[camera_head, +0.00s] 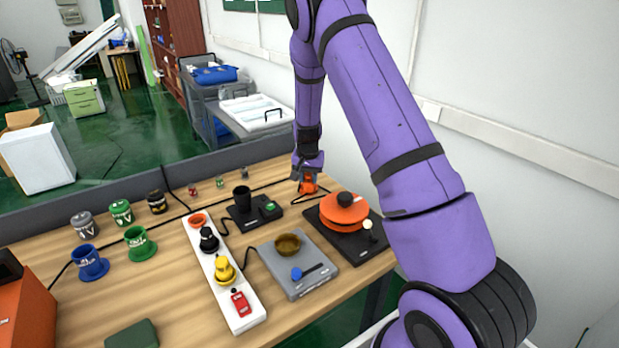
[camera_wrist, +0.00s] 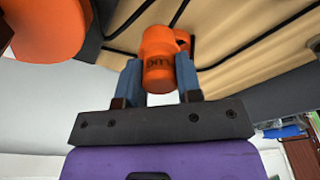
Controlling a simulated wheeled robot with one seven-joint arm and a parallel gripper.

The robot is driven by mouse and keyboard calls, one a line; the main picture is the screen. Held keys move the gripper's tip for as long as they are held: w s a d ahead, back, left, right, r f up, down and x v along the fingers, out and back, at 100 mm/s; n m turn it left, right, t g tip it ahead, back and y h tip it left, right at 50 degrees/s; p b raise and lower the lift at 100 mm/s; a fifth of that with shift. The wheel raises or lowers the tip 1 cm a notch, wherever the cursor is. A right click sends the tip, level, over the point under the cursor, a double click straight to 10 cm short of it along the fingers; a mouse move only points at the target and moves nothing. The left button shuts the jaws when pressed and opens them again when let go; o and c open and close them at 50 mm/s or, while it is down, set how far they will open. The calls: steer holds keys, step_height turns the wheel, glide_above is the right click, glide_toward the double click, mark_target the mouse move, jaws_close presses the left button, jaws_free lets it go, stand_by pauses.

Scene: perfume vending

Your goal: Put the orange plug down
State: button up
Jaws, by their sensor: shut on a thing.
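The orange plug (camera_wrist: 158,58) is between the fingers of my gripper (camera_wrist: 160,82) in the wrist view, with dark lettering on its side. In the head view my gripper (camera_head: 308,178) points down at the back right of the table, shut on the orange plug (camera_head: 308,187). I cannot tell whether the plug touches the table top.
An orange round-topped device (camera_head: 343,208) on a black base stands close in front of my gripper. A grey device (camera_head: 310,283) with a brown bowl and a black device (camera_head: 240,205) stand nearby. Several cups (camera_head: 90,262) stand at left. A grey ledge (camera_head: 130,187) runs behind.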

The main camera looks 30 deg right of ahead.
steer(key=w+d, duration=0.2)
steer(key=w, duration=0.1)
steer(key=w+d, duration=0.1)
steer(key=w, duration=0.1)
steer(key=shift+w+d+f, duration=0.1)
steer(key=shift+d+f, duration=0.05)
steer(key=shift+f, duration=1.85)
steer(key=shift+f, duration=0.2)
steer(key=o, duration=0.9)
steer(key=shift+o, duration=0.2)
steer(key=shift+r, duration=0.1)
